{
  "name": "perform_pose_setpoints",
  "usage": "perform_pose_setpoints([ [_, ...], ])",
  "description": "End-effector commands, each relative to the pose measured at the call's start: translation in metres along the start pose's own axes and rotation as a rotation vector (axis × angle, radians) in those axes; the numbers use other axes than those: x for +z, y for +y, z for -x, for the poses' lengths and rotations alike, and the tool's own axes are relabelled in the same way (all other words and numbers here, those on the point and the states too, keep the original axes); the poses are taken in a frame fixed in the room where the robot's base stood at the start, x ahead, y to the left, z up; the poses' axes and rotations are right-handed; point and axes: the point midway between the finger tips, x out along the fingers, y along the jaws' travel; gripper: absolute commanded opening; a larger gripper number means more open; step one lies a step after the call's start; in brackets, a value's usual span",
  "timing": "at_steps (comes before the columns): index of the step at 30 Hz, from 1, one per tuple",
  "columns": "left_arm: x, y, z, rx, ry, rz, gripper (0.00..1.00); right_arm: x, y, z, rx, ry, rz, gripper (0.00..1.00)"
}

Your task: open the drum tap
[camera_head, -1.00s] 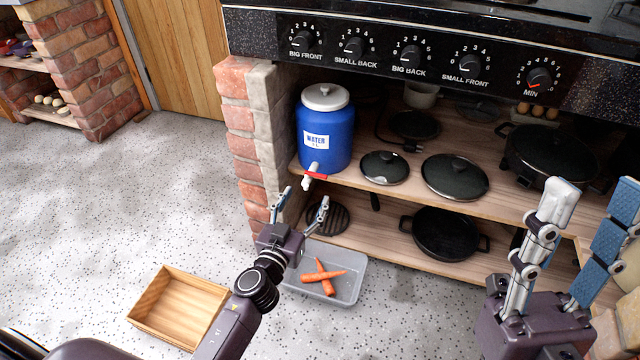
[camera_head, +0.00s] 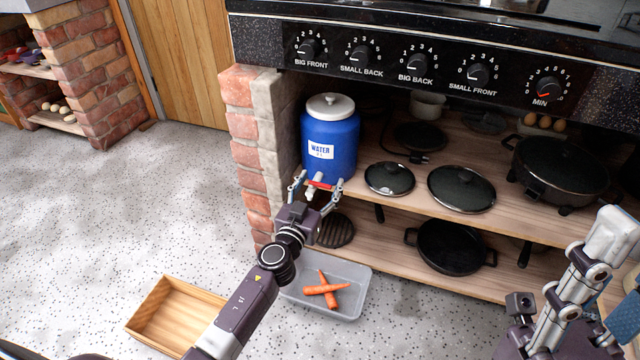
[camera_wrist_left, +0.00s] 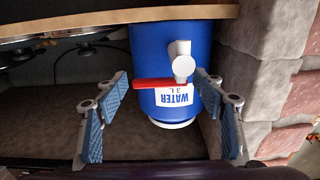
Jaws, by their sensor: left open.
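The blue water drum (camera_head: 330,136) with a white lid stands on the upper shelf at its left end; it also shows in the left wrist view (camera_wrist_left: 150,50). Its white tap (camera_head: 315,183) sticks out low at the front, with a red lever (camera_head: 322,186) lying sideways. My left gripper (camera_head: 316,186) is open around the tap, one finger on each side. In the left wrist view the white spout (camera_wrist_left: 182,64) and red lever (camera_wrist_left: 152,84) are between the blue-padded fingers, and I cannot tell whether they touch. My right gripper (camera_head: 598,275) is at the lower right, partly cut off.
A brick pillar (camera_head: 262,150) stands close left of the drum. Pan lids (camera_head: 390,178) lie to the right on the shelf. A grey tray (camera_head: 350,298) with carrots and a wooden box (camera_head: 165,312) are on the floor below.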

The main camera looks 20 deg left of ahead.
Motion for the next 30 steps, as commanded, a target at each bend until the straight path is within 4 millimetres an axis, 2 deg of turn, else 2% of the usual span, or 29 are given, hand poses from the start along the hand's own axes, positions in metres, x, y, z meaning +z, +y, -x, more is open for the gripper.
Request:
perform_pose_setpoints([
  [4,0.0001,0.0000,0.0003,0.000,0.000,0.000,0.61,0.0001,-0.0001,0.0000,0.000,0.000,0.000,0.41],
  [15,0.0002,0.0000,0.0005,0.000,0.000,0.001,0.20,0.0002,0.0000,0.0000,0.000,-0.001,0.000,0.41],
  [23,-0.0001,-0.0007,0.0012,0.026,-0.001,0.002,0.20,0.0000,0.0000,-0.0015,0.000,-0.001,0.000,0.41],
  [30,-0.0016,-0.0023,0.0040,0.147,0.000,-0.003,0.20,-0.0013,0.0000,-0.0077,0.000,-0.001,0.000,0.41],
])
